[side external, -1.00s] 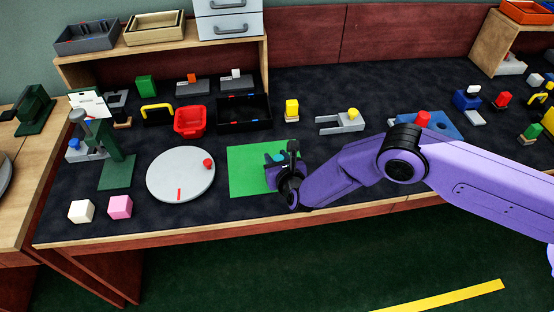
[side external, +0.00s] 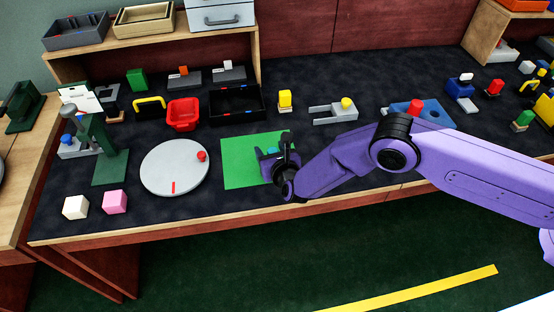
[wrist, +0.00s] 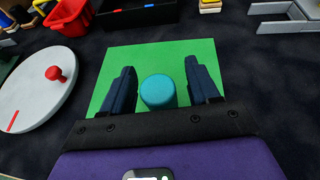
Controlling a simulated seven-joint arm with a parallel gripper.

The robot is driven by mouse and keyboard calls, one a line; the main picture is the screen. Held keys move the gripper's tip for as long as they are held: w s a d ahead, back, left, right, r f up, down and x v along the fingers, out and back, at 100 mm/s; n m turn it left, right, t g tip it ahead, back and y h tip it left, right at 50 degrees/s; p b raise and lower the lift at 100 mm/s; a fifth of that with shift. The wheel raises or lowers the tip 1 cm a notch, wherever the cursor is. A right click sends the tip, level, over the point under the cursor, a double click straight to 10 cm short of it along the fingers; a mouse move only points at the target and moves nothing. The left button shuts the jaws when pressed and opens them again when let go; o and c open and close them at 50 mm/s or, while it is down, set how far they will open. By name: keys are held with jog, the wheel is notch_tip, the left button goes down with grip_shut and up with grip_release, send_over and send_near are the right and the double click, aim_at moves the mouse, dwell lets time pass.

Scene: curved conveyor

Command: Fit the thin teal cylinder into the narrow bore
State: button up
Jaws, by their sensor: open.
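A teal cylinder (wrist: 158,92) stands upright on a green mat (wrist: 110,77) in the wrist view. My gripper (wrist: 160,80) is open, with one dark finger on each side of the cylinder and a visible gap on both sides. In the side external view, my gripper (side external: 275,148) is over the right part of the green mat (side external: 240,165), and a little teal (side external: 271,151) shows between its fingers. A blue block (side external: 436,117) with a dark hole lies farther right, partly hidden by my arm. I cannot tell whether that hole is the narrow bore.
A round grey disc (side external: 165,168) with a red knob lies left of the mat. Dark table surface is clear between the mat and these.

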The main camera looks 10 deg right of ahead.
jog(key=v, duration=1.2)
jog(key=shift+d, duration=0.1)
jog(key=s+d+r+m+g+h, duration=0.1)
jog(key=d+r+m+g+h, duration=0.15)
jog(key=d+r+m, duration=0.7)
jog(key=s+d+r+m+g+h, duration=0.2)
jog(key=d+r+m+h, duration=0.3)
jog(key=d, duration=0.7)
jog(key=s+d+r+m+g+y, duration=0.2)
jog(key=s+d+r+m+g, duration=0.2)
jog(key=s+d, duration=0.6)
jog(key=shift+s+d+r+m+g, duration=0.35)
jog(key=shift+s+d+m+g, duration=0.1)
jog(key=shift+s+m, duration=0.2)
jog(key=s+d+m+g+y, duration=0.1)
jog(key=s, duration=0.3)
jog(key=s+d+r+m+g+y, duration=0.1)
jog(key=s+d+m+y, duration=0.1)
jog(key=s, duration=0.3)
jog(key=s+d+r+m+g+y, duration=0.1)
jog(key=s+d+m, duration=0.1)
jog(key=s, duration=0.3)
jog(key=shift+d+g, duration=0.25)
jog(key=shift+g, duration=0.15)
